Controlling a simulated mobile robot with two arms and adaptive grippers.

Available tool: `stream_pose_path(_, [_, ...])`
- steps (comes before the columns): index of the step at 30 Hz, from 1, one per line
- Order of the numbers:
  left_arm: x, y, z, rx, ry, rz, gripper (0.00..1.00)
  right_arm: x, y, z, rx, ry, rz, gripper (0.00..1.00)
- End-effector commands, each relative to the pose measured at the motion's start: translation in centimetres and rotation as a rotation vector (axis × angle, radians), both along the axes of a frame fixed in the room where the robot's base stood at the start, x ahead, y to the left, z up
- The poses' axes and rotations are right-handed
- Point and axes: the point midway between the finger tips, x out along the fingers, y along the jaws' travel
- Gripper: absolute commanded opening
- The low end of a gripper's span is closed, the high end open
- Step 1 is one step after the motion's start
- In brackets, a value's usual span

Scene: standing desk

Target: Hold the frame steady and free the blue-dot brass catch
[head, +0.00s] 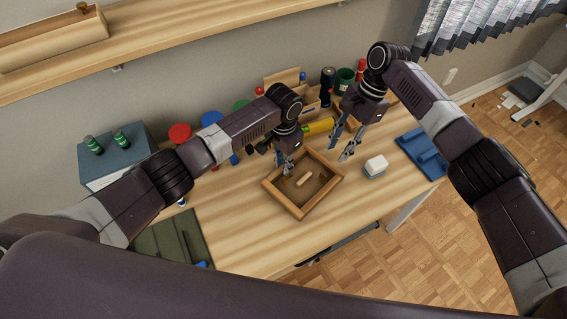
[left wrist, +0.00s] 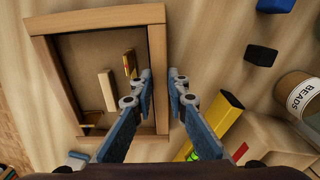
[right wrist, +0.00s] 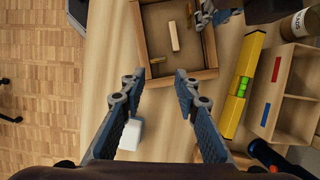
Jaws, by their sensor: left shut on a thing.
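The wooden frame (head: 322,199) lies on the desk, with a pale wooden bar (head: 304,180) inside it. In the left wrist view the frame (left wrist: 95,23) shows one brass catch (left wrist: 129,63) beside the bar and another brass piece (left wrist: 96,130) at the lower end. In the right wrist view a brass piece (right wrist: 185,57) sits near the near rail. I cannot make out a blue dot. My left gripper (head: 287,162) is shut on one side rail of the frame; its fingers (left wrist: 160,75) straddle it. My right gripper (head: 343,143) is open and empty, above the desk beside the frame.
A white block (head: 375,168) and a blue tray (head: 424,152) lie right of the frame. A yellow level (head: 318,127) and a wooden organizer (right wrist: 280,95) stand behind it. A green mat (head: 168,243) lies front left.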

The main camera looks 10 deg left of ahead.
Motion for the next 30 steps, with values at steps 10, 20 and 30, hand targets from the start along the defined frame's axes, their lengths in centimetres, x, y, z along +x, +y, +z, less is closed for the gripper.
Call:
stream_pose_path(10, [0.0,0.0,0.0,0.0,0.0,0.0,0.0,-0.1,-0.5,-0.5,0.033,-0.089,0.16,0.21])
stream_pose_path(20, [0.0,0.0,0.0,0.0,0.0,0.001,0.0,-1.2,-1.7,-1.0,0.108,-0.429,0.8,0.21])
stream_pose_path(30, [0.0,0.0,0.0,0.0,0.0,0.001,0.0,-4.3,-1.7,0.6,0.099,-0.74,1.457,0.21])
